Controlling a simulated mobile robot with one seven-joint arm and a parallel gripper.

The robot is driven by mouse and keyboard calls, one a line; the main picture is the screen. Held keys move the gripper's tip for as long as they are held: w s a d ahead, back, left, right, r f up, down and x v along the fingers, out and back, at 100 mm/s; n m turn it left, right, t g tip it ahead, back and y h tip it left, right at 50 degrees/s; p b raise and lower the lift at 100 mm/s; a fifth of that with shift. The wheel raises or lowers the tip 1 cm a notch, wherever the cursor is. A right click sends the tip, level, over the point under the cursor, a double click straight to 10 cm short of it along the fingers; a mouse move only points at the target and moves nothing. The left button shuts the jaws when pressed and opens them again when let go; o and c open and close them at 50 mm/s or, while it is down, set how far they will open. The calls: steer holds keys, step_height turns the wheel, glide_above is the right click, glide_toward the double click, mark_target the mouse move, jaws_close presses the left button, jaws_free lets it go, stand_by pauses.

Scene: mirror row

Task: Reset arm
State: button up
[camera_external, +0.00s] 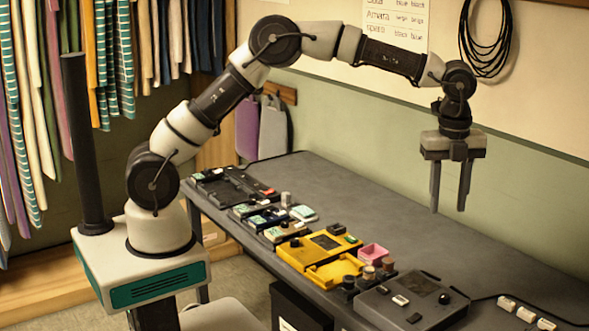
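My gripper (449,207) hangs at the end of my raised arm, pointing straight down above the right part of the grey table (345,194). Its two dark fingers are spread apart with nothing between them. It is clear of the tabletop and of the devices along the table's front edge. My arm arches up from its base at the left and reaches across to the right.
Along the front edge stand a yellow device (317,257), a pink box (372,254), a grey device (411,300) and a dark tray (232,187). White plugs (526,313) lie at the right. The table's back half is bare. Clothes (110,60) hang at the left.

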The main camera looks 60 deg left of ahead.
steer(key=s+a+r+n+t+p, duration=0.15)
steer(key=s+a+r+n, duration=0.25)
steer(key=a+r+n, duration=0.5)
steer(key=s+a+r+n+t+p, duration=0.15)
steer(key=s+a+r, duration=0.25)
steer(key=a+r, duration=0.55)
steer(key=s+a+f+n+t+p, duration=0.2)
steer(key=s+a+n+p, duration=0.1)
steer(key=s+a+n, duration=1.1)
steer(key=s+a, duration=0.2)
steer(key=shift+s+a+f, duration=0.2)
steer(key=shift+a, duration=0.2)
steer(key=shift+c, duration=0.4)
